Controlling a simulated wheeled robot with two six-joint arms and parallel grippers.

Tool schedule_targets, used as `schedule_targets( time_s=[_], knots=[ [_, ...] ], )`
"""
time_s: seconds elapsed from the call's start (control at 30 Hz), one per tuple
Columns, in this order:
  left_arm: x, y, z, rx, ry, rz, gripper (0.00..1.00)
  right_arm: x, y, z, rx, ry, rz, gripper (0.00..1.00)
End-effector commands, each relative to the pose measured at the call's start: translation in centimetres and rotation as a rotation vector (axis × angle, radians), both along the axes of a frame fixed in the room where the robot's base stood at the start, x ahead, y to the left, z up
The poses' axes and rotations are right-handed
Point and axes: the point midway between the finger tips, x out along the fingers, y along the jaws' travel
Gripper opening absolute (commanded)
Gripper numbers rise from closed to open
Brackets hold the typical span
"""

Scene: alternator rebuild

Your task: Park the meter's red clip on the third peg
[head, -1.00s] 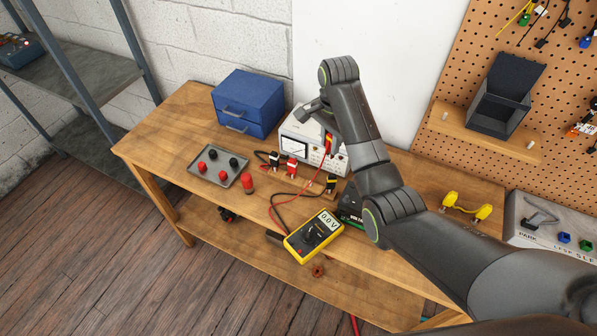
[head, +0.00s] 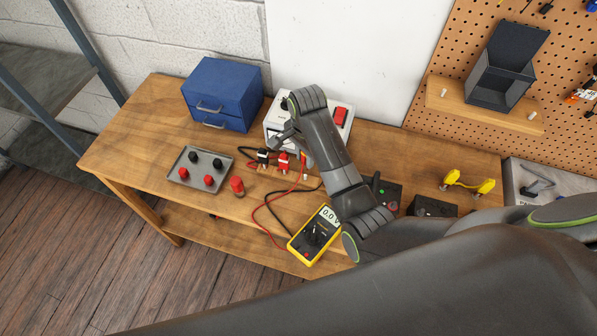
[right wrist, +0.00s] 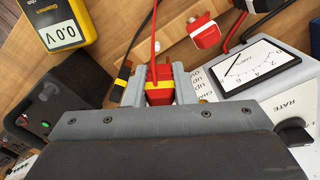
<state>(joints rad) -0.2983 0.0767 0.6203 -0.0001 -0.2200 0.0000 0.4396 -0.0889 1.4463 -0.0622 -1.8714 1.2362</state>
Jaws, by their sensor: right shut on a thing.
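My right gripper (right wrist: 158,88) is shut on the meter's red clip (right wrist: 160,92), which has a yellow band and a red lead running up from it in the right wrist view. In the head view my right arm partly hides this gripper, above the wooden peg rail (head: 270,172). A black clip with a yellow band (right wrist: 122,80) is just left of the fingers in the wrist view. Another red clip (head: 283,160) and a black clip (head: 262,157) stand on the rail. The yellow meter (head: 313,236) lies in front. I cannot tell whether the held clip touches a peg. My left gripper is not in view.
A white instrument with a dial (right wrist: 258,68) stands close behind the rail. A blue drawer box (head: 224,92) and a grey tray (head: 180,175) with red and black knobs are to the left. A dark box with a green light (right wrist: 48,110) is near the gripper.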

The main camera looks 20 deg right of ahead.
Motion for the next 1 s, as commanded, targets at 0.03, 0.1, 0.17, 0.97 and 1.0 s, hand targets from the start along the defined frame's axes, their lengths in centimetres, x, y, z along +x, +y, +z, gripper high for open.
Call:
schedule_targets(
  time_s=[0.03, 0.1, 0.17, 0.97, 1.0],
  knots=[
    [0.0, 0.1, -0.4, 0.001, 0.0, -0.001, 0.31, -0.1, -0.2, -0.9, 0.0, 0.002, 0.001, 0.12],
    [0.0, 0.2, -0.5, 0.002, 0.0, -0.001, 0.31, -0.2, -0.3, -1.6, 0.0, 0.001, 0.003, 0.12],
    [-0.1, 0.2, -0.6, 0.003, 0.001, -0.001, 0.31, -0.2, -0.3, -1.9, 0.0, 0.001, 0.004, 0.12],
    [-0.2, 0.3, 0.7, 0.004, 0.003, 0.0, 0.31, -0.4, -0.2, -2.1, 0.0, 0.001, 0.006, 0.12],
    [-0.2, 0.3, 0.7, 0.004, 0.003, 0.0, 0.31, -0.4, -0.2, -2.2, 0.001, 0.0, 0.006, 0.12]
  ],
)
